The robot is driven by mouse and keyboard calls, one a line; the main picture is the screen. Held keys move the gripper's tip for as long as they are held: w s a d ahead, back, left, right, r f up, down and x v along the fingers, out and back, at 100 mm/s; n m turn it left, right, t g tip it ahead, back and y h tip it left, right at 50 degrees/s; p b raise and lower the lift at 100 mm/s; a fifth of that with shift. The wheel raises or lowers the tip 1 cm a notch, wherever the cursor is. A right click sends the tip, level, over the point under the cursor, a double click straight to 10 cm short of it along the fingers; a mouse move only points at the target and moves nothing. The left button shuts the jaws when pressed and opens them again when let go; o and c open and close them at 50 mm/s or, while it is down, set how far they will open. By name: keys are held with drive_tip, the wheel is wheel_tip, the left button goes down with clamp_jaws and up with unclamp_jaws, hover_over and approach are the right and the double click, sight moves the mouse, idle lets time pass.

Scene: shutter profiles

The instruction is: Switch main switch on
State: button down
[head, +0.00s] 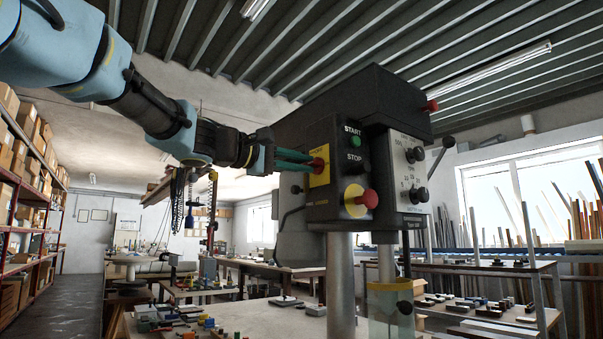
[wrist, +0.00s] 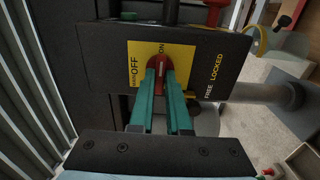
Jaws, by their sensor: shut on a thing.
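The main switch is a red knob (head: 320,164) on a yellow plate (head: 320,178), on the side of the dark machine head (head: 350,110). In the wrist view the red knob (wrist: 158,62) sits between my green fingertips, on the yellow plate (wrist: 136,50) marked OFF and ON. My gripper (head: 309,162) reaches in from the left in the head view, its fingers touching the switch. In the wrist view my gripper (wrist: 161,80) is shut on the knob. The fingers hide part of the knob, so its exact turn is hard to tell.
A green START button (head: 355,141), a black STOP button (head: 354,156) and a red emergency knob (head: 370,199) on yellow sit close by. A steel column (head: 341,270) stands below.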

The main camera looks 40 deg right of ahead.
drive_tip(key=c, duration=0.9)
unclamp_jaws()
drive_tip(key=a+b, duration=0.1)
drive_tip(key=a, duration=0.2)
drive_tip(key=a+b, duration=0.1)
drive_tip(key=a, duration=0.3)
drive_tip(key=a+b, duration=0.1)
drive_tip(key=a, duration=0.2)
drive_tip(key=shift+w+a+b, duration=0.3)
drive_tip(key=shift+w+a, duration=0.05)
drive_tip(key=shift+a, duration=0.05)
